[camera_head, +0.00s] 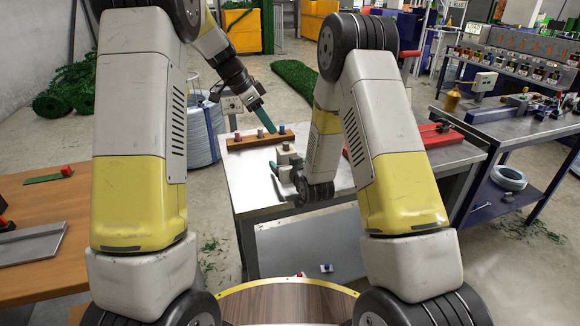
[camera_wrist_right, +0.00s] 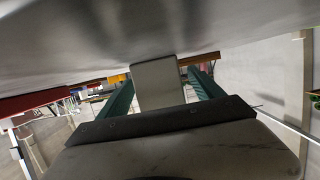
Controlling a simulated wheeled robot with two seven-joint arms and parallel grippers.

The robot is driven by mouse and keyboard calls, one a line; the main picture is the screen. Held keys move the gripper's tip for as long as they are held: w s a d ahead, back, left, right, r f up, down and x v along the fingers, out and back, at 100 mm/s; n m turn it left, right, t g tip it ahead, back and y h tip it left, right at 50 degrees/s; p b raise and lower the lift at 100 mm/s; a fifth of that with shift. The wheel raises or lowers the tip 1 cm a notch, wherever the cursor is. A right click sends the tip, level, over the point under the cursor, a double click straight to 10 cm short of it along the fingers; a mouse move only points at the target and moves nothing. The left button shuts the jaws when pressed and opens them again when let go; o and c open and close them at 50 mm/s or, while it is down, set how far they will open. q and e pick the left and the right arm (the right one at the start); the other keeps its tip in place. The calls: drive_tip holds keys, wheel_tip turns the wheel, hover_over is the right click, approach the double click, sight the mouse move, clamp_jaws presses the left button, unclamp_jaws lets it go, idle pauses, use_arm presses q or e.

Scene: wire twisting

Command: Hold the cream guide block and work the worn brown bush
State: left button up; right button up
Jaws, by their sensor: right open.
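The cream guide block (camera_head: 287,157) stands on the metal table, and a small cap on its top is too small to make out. In the right wrist view, a pale block (camera_wrist_right: 157,84) lies between the teal fingers of my right gripper (camera_wrist_right: 165,90), with gaps on both sides. In the head view, my right gripper (camera_head: 279,172) is low at the block, open. My left gripper (camera_head: 270,127) points down at the brown wooden bar (camera_head: 245,142); its fingers overlap, so its opening is unclear. I cannot tell which small piece is the worn brown bush.
The bar carries several small coloured pegs. The metal table (camera_head: 255,187) has bare room at its front left. A wire coil (camera_head: 203,133) stands left of it. A wooden table (camera_head: 90,205) is at left.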

drive_tip(key=shift+w, duration=0.25)
drive_tip(key=c, duration=1.7)
drive_tip(key=shift+o, duration=0.2)
